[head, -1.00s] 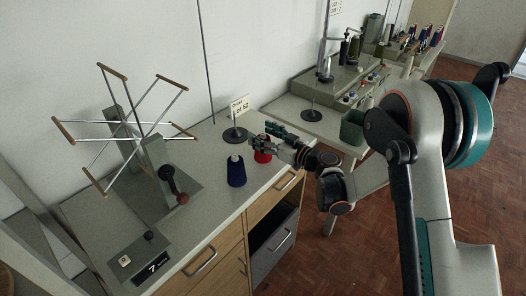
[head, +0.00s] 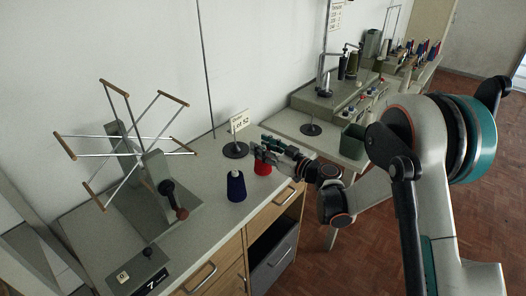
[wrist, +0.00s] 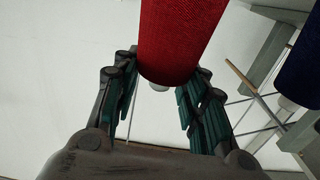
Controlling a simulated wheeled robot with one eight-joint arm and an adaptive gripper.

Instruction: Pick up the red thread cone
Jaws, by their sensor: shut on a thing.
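The red thread cone (head: 263,168) stands on the counter near its front edge, to the right of the blue cone. In the wrist view the red cone (wrist: 176,42) sits between the two green-padded fingers of my gripper (wrist: 160,88), with a pale tip showing below the red winding. No clear gap shows between the cone and the counter.
The blue thread cone (head: 236,186) stands close on the left. A spindle disc (head: 235,150) and a lot sign (head: 240,121) are behind. A spoked reel (head: 125,140) fills the left of the counter. A green bin (head: 353,141) is to the right.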

